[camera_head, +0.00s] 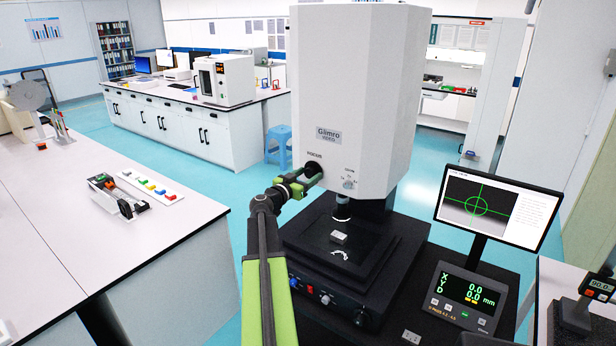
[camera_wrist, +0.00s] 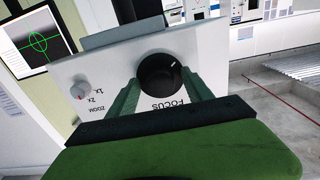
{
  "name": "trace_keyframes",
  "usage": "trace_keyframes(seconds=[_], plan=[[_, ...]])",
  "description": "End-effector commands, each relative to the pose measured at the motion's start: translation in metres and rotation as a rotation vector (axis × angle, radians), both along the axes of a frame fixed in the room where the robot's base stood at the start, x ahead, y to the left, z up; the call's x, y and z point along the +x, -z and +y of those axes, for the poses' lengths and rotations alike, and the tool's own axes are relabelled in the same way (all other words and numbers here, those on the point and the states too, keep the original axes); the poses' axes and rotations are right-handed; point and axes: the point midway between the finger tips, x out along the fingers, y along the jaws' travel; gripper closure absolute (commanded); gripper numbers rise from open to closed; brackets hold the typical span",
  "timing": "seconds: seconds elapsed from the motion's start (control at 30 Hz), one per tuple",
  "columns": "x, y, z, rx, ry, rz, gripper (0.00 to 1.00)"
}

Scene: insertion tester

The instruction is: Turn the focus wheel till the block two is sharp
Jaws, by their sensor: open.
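The focus wheel (camera_wrist: 159,75) is a black round knob below the FOCUS label on the white measuring machine (camera_head: 346,100). My gripper (camera_head: 301,178) is at the wheel on the machine's left side. In the wrist view its green fingers (camera_wrist: 160,92) are open, one on each side of the wheel; I cannot tell whether they touch it. The block (camera_head: 339,237) is a small grey piece on the dark stage (camera_head: 375,258) under the lens. The monitor (camera_head: 498,212) shows a blurred dark-to-grey picture with a green crosshair and circle.
A zoom knob (camera_head: 348,183) sits right of the wheel. A readout box (camera_head: 463,301) with X and Y at 0.0 stands below the monitor. A small grey block (camera_head: 411,337) lies at the front. The left bench (camera_head: 120,250) holds a caliper-like tool and coloured pieces.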

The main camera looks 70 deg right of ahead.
Motion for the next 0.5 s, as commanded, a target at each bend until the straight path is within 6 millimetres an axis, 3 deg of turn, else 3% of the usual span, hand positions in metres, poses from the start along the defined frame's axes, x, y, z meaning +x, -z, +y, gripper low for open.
trace_keyframes(seconds=[0.2, 0.5], plan=[[-0.0006, 0.0, -0.0004, 0.0, 0.001, 0.0, 0.41], [-0.001, 0.0, -0.0003, 0.0, 0.001, 0.0, 0.79]])
